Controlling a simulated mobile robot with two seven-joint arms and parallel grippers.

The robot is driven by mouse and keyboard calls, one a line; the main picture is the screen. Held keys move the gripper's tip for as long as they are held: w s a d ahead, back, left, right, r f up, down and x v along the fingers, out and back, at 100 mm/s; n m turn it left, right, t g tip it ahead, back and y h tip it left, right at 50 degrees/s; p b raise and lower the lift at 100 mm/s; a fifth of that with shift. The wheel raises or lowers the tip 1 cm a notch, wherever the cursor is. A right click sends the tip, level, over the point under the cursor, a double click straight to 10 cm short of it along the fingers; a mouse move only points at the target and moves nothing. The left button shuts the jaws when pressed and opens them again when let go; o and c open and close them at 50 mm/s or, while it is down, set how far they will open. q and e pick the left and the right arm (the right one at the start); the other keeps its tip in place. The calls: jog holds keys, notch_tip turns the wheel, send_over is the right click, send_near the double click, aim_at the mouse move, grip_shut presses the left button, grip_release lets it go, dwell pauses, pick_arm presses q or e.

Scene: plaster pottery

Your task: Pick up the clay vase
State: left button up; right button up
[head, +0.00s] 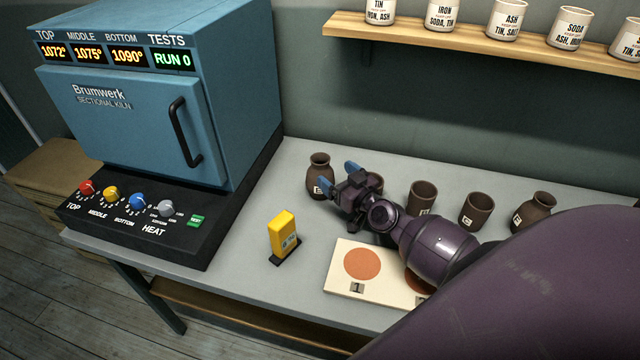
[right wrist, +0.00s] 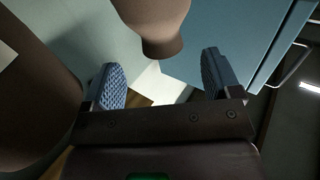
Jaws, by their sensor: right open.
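A dark brown clay vase (head: 319,176) with a round belly, narrow neck and small pale label stands upright at the left end of a row of pots on the grey table. A similar vase (head: 533,212) stands at the right end. My right gripper (head: 340,181) is open and empty, its blue fingers just right of and in front of the left vase. In the right wrist view, a brown vessel (right wrist: 155,22) shows beyond the gap between the open fingers (right wrist: 163,80), apart from them. My left gripper is not in view.
Brown cups (head: 422,196) (head: 477,210) stand between the vases; another pot is partly hidden behind my right gripper. A large brown pot (right wrist: 35,105) is close in the right wrist view. The blue kiln (head: 150,110), yellow device (head: 283,233) and test board (head: 345,285) are nearby. A shelf (head: 480,47) hangs above.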

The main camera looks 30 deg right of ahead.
aim_at(327, 166)
jog(key=shift+w+a+r+b, duration=0.1)
jog(key=shift+w+a+b, duration=0.1)
jog(key=shift+w, duration=1.55)
jog(key=shift+w+a+r+b, duration=0.1)
jog(key=shift+w+b, duration=0.05)
jog(key=shift+w, duration=1.6)
jog(key=shift+c, duration=0.4)
jog(key=c, duration=1.4)
